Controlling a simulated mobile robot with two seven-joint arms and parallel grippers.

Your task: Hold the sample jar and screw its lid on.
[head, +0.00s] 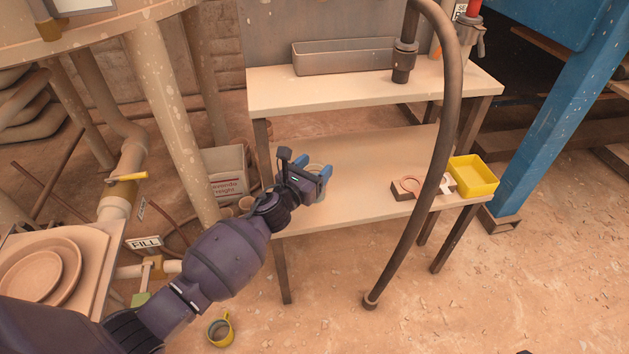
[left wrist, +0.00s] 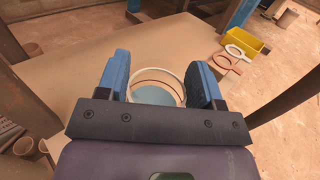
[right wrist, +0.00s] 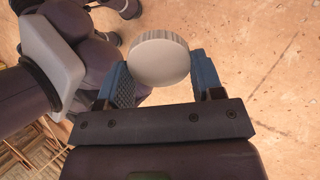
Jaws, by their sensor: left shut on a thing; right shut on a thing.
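The sample jar (left wrist: 157,97) is between the blue fingers of my left gripper (left wrist: 163,80) in the left wrist view; its round mouth faces up and is uncovered. In the head view, my left gripper (head: 313,168) is shut on the jar over the left part of the lower bench top. Whether the jar touches the bench is hard to tell. The lid (right wrist: 159,57), a pale grey ribbed disc, is held between the fingers of my right gripper (right wrist: 160,80) in the right wrist view, over the floor and apart from the jar. The head view does not show the lid.
The raised shelf (head: 365,90) holds a grey tray (head: 343,58). The bench middle is clear.

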